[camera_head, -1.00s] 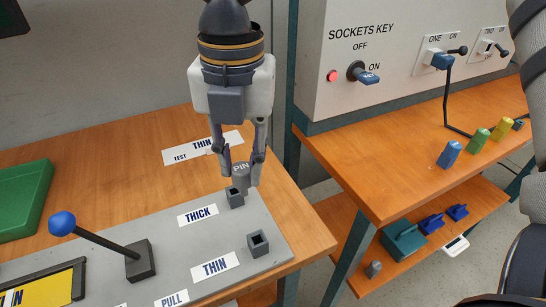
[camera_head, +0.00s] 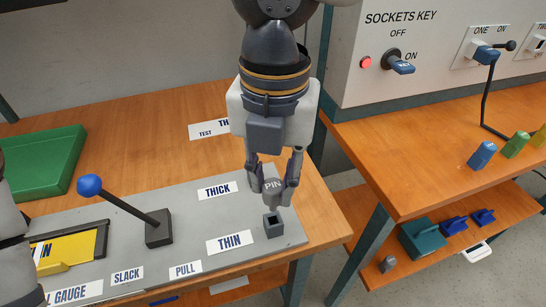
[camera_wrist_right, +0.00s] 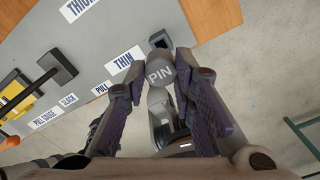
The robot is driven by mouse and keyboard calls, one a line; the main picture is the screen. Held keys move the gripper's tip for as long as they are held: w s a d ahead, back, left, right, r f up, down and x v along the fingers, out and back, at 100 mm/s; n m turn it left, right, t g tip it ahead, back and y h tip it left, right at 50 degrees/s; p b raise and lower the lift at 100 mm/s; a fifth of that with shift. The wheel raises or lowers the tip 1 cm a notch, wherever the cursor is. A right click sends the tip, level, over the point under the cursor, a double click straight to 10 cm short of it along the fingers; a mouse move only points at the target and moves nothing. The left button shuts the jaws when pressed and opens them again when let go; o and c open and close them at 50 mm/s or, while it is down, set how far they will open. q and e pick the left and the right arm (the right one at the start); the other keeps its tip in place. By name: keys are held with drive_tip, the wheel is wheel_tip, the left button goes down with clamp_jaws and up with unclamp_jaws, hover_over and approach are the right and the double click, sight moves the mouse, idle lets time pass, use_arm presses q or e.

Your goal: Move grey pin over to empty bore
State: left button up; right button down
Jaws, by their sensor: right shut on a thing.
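The grey pin (camera_head: 273,186), with PIN on its top, is held upright between the fingers of my right gripper (camera_head: 272,182). The pin also shows in the right wrist view (camera_wrist_right: 160,72). The square bore by the THIN label (camera_head: 274,226) has a dark, empty opening, just in front of the pin. It also shows in the wrist view (camera_wrist_right: 159,39). The pin's lower end seems raised behind this bore; its exact height is unclear. The bore by the THICK label (camera_head: 218,190) is hidden by my gripper. My left gripper is out of view.
A lever with a blue knob (camera_head: 89,184) stands left on the grey plate (camera_head: 190,225), near a yellow gauge (camera_head: 68,250). A green tray (camera_head: 48,170) lies at the back left. A second bench (camera_head: 420,160) with a switch panel stands to the right.

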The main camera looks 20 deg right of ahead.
sight(273, 210)
drive_tip(key=shift+f, duration=0.8)
drive_tip(key=shift+f, duration=2.05)
idle(0.4)
drive_tip(key=c, duration=1.3)
unclamp_jaws()
wheel_tip(273, 210, up, 12)
